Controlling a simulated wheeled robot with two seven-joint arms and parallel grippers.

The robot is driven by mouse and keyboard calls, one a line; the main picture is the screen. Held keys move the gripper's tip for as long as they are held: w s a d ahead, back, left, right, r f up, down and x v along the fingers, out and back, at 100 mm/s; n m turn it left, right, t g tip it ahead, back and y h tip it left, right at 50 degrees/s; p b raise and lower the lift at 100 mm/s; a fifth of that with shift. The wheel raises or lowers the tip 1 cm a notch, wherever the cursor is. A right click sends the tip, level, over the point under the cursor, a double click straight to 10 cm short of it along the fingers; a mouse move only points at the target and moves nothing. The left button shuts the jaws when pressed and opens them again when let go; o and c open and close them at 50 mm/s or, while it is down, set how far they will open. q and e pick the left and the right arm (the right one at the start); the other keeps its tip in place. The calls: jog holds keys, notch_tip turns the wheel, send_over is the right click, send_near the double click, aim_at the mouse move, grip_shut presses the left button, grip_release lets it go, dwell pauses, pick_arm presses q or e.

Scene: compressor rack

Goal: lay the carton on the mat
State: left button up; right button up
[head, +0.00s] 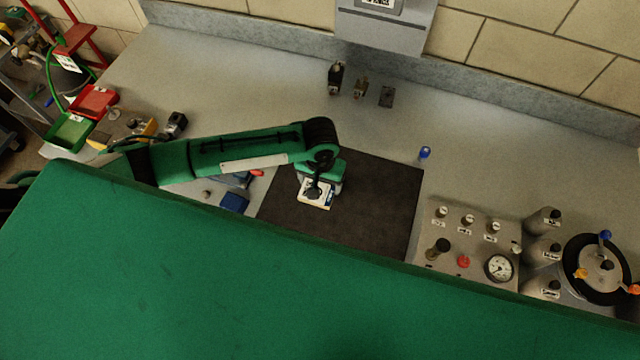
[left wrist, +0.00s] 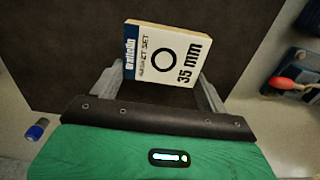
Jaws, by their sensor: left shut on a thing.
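The carton (left wrist: 165,55) is a small white box with a blue band, a black ring and "35 mm" printed on it. In the left wrist view it sits between the two fingers of my left gripper (left wrist: 158,90), which is shut on it. In the head view the carton (head: 316,194) shows just below the green gripper body, over the dark mat (head: 375,200). I cannot tell whether the carton touches the mat. The mat lies flat on the grey bench, partly hidden by my arm and by the large green surface in front. My right gripper is not in view.
A control panel with a gauge (head: 498,267) and several grey cylinders stand right of the mat. A small blue item (head: 425,153) is beside its right edge. A blue block (head: 234,202) lies left of it. Red (head: 96,101) and green (head: 70,131) bins stand far left.

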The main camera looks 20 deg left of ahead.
aim_at(320, 184)
pick_arm(q)
notch_tip(320, 184, down, 3)
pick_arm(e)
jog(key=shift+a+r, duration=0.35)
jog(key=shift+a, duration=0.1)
pick_arm(q)
jog(key=shift+f, duration=0.15)
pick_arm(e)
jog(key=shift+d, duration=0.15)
pick_arm(q)
jog(key=o, duration=1)
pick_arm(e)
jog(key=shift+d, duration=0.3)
pick_arm(q)
jog(key=shift+r, duration=0.55)
notch_tip(320, 184, up, 11)
jog(key=shift+r+b, duration=0.1)
jog(key=shift+b, duration=0.9)
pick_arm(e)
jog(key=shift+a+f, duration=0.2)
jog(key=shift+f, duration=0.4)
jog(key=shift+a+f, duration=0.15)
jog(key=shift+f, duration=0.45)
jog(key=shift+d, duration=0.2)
